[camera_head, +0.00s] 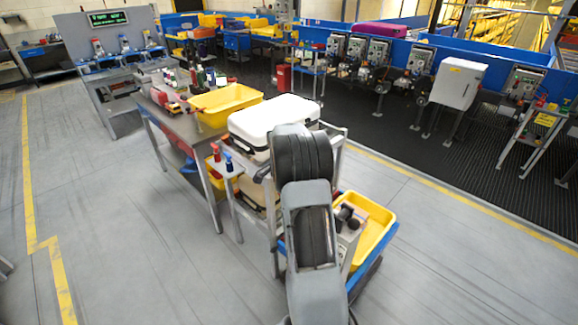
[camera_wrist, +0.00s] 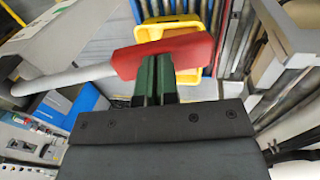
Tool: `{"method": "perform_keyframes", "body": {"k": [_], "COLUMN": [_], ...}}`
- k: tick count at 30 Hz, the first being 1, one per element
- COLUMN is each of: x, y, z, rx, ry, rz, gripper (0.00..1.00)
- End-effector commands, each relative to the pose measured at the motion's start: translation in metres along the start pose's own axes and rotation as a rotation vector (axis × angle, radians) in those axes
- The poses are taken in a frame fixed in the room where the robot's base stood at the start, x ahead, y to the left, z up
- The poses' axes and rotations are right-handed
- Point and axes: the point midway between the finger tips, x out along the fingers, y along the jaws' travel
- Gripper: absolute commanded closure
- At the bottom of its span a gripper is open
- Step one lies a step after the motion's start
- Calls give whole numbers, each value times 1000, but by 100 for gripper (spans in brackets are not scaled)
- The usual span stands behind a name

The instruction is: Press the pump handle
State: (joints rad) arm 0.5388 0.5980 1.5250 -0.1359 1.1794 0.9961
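The pump handle shows in the wrist view as a thick red grip (camera_wrist: 170,52) on a pale grey lever (camera_wrist: 65,78) that runs off to the left. My gripper (camera_wrist: 157,68) has two green fingers set close together with only a narrow gap. Their tips overlap the lower edge of the red grip, near its middle. The grip lies across the fingertips rather than clearly between them; whether they touch is hard to tell. In the head view my arm hides the gripper, and I cannot make out the handle there.
In the wrist view a yellow bin (camera_wrist: 148,32) lies beyond the handle and grey metal rails stand at right. In the head view a white case (camera_head: 270,118) rests on a frame beside a workbench (camera_head: 185,128).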

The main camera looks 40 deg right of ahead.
Motion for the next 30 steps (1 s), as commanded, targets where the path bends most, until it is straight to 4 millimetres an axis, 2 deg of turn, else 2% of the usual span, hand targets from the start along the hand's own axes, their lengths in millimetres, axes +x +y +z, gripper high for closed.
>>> {"method": "perform_keyframes", "body": {"k": [1,4,10,12,21,25,30], "x": [10,-1,-45,-52,-110,-126,-137], "y": [2,3,3,-1,-6,-7,-6], "z": [1,2,4,3,5,4,3], "rx": [-2,-2,-3,-2,-5,-4,-2], "ry": [-11,-8,3,6,6,6,4], "rz": [18,15,1,-3,-4,-4,-2], "gripper": [100,100,100,100,100,100,100]}}
